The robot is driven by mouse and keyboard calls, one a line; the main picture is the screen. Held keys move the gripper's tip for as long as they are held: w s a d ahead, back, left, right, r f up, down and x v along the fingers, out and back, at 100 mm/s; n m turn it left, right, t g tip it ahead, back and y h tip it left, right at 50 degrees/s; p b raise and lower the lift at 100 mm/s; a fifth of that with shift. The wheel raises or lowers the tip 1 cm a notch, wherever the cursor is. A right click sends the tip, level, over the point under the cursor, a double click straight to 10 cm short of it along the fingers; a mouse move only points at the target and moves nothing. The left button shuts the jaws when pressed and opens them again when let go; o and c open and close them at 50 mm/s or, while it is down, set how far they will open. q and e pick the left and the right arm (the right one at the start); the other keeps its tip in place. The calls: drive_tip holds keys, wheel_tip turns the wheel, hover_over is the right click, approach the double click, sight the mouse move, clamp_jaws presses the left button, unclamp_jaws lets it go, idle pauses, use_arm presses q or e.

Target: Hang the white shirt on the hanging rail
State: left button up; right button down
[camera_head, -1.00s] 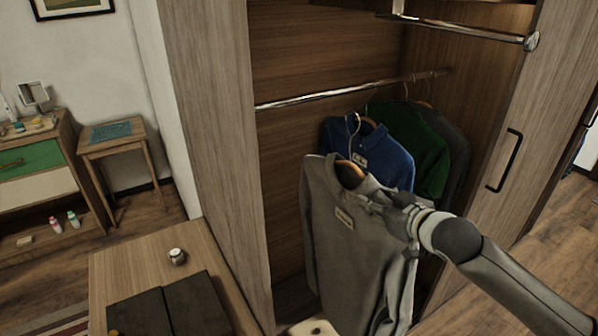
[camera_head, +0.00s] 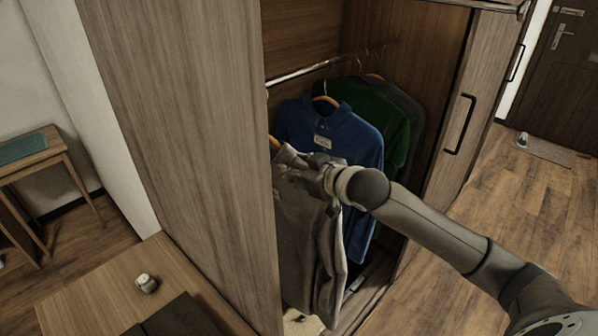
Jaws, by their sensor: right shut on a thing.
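The white shirt (camera_head: 303,235) looks light grey in this light and hangs from a wooden hanger (camera_head: 274,143), partly hidden by the wardrobe's left side panel. My right gripper (camera_head: 300,172) is shut on the shirt at its shoulder, at the wardrobe opening. The hanging rail (camera_head: 310,68) runs across inside the wardrobe, above and behind the shirt. The white shirt's hanger hook is hidden, so I cannot tell whether it touches the rail. My left gripper is not in view.
A blue shirt (camera_head: 345,140), a green shirt (camera_head: 398,118) and a dark shirt (camera_head: 412,100) hang on the rail. The side panel (camera_head: 190,130) stands close at left. A wooden table (camera_head: 100,290) with a small white jar (camera_head: 146,283) is at lower left. A door handle (camera_head: 460,125) protrudes at right.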

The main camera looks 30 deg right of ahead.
sight(275, 165)
drive_tip(key=shift+w+a, duration=0.3)
drive_tip(key=shift+w, duration=0.45)
drive_tip(key=shift+w+a+r, duration=0.1)
drive_tip(key=shift+w+a, duration=0.1)
drive_tip(key=shift+w, duration=0.25)
drive_tip(key=shift+w+a, duration=0.2)
drive_tip(key=shift+w, duration=0.25)
drive_tip(key=shift+w+a+f+b, duration=0.15)
drive_tip(key=shift+w+a+b, duration=0.1)
drive_tip(key=shift+w+b, duration=0.4)
drive_tip(key=shift+w+a+f+b, duration=0.1)
drive_tip(key=shift+w+a+b, duration=0.2)
drive_tip(key=shift+w, duration=0.6)
drive_tip(key=shift+w+a+f, duration=0.1)
drive_tip(key=shift+w+f, duration=0.15)
drive_tip(key=shift+f, duration=0.55)
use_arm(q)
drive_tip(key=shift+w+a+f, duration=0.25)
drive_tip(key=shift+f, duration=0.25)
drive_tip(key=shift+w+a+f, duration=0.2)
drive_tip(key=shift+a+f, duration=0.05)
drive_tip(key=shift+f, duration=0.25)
use_arm(e)
drive_tip(key=shift+f, duration=0.15)
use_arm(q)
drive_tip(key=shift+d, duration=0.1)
use_arm(e)
drive_tip(key=shift+f, duration=0.1)
